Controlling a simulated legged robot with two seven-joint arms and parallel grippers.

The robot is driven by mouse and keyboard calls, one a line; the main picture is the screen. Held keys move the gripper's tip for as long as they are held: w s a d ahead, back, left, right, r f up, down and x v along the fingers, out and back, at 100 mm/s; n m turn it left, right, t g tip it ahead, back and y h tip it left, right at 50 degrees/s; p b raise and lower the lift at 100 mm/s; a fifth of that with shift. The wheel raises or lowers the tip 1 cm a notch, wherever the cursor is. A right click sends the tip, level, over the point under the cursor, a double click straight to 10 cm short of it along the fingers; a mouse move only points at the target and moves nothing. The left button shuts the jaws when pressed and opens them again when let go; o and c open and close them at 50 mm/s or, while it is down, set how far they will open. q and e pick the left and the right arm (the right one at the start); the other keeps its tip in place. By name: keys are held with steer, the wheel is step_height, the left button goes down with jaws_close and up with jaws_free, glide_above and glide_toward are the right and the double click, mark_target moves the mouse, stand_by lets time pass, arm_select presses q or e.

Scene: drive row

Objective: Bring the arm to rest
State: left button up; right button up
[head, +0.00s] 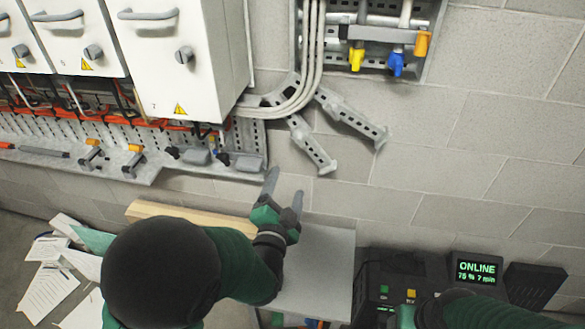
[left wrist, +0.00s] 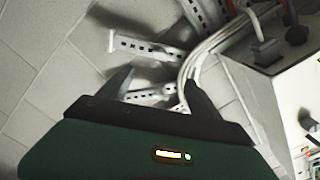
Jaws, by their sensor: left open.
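My left arm reaches up from the bottom of the head view, with its dark round joint and green links. My left gripper (head: 284,190) is open and empty, its two grey fingers spread apart in front of the block wall. It is below the perforated metal brackets (head: 312,148) and apart from them as far as I can tell. In the left wrist view my left gripper (left wrist: 160,92) shows both fingers apart with nothing between them but brackets and cables beyond. Part of my right arm shows at the lower right of the head view; its fingers do not show.
White drive cabinets (head: 165,60) hang at upper left above a perforated tray (head: 215,168). A valve panel (head: 385,35) is at the top. A grey-topped surface (head: 318,270) lies below my gripper. A black unit with an ONLINE display (head: 477,271) stands right. Papers (head: 48,290) lie lower left.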

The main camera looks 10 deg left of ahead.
arm_select(q)
steer(key=s+a+f+n+g+p, duration=0.3)
steer(key=s+f+n+g, duration=0.15)
steer(key=f+g, duration=0.25)
steer(key=s+a+f+n+g, duration=0.1)
steer(key=s+n+g, duration=0.1)
steer(key=s, duration=0.3)
steer(key=s+a+f+n+g+p, duration=0.1)
steer(key=s+a+g, duration=0.1)
steer(key=s, duration=0.4)
steer(key=s+a+f+n+g, duration=0.1)
steer(key=s+n+g, duration=0.1)
steer(key=s+g, duration=0.2)
steer(key=shift+s+a+f+n+p, duration=0.35)
steer(key=shift+s+a+p, duration=0.05)
steer(key=shift+s, duration=0.4)
